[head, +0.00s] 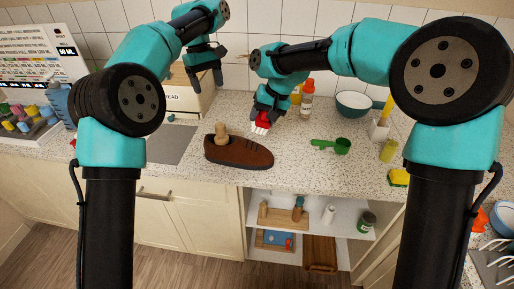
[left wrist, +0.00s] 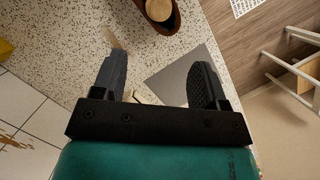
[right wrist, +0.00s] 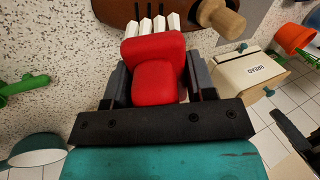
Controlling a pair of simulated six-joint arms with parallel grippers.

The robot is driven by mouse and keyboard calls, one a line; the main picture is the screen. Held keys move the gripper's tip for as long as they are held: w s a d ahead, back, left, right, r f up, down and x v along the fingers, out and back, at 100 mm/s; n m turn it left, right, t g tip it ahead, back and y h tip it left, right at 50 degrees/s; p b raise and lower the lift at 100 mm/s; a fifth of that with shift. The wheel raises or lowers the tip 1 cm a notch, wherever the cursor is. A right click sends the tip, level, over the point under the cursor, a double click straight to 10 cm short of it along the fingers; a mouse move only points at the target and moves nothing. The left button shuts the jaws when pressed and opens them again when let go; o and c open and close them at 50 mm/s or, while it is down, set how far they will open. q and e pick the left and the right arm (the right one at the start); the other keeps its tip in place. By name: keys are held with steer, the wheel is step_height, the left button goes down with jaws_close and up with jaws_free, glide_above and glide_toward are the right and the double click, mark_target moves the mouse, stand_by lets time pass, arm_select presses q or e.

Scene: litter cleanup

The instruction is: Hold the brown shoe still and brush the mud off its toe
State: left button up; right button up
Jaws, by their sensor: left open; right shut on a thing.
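The brown shoe (head: 240,152) lies on the speckled counter with a wooden shoe tree knob (head: 221,132) standing out of its opening. Its toe points right in the head view. It also shows at the top of the left wrist view (left wrist: 150,18). My right gripper (head: 266,118) is shut on a red brush (right wrist: 155,65) with white bristles, held behind the shoe near its toe half. In the right wrist view the bristles (right wrist: 153,24) point toward the shoe (right wrist: 120,10). My left gripper (head: 207,77) is open and empty, above the counter behind the shoe. Mud on the toe cannot be made out.
A bread box (head: 190,95) stands behind the shoe at the left. A grey mat (head: 170,144) lies left of the shoe. The counter's front edge runs close before the shoe.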

arm_select(q)
steer(key=shift+v, duration=1.95)
steer(key=shift+f, duration=0.1)
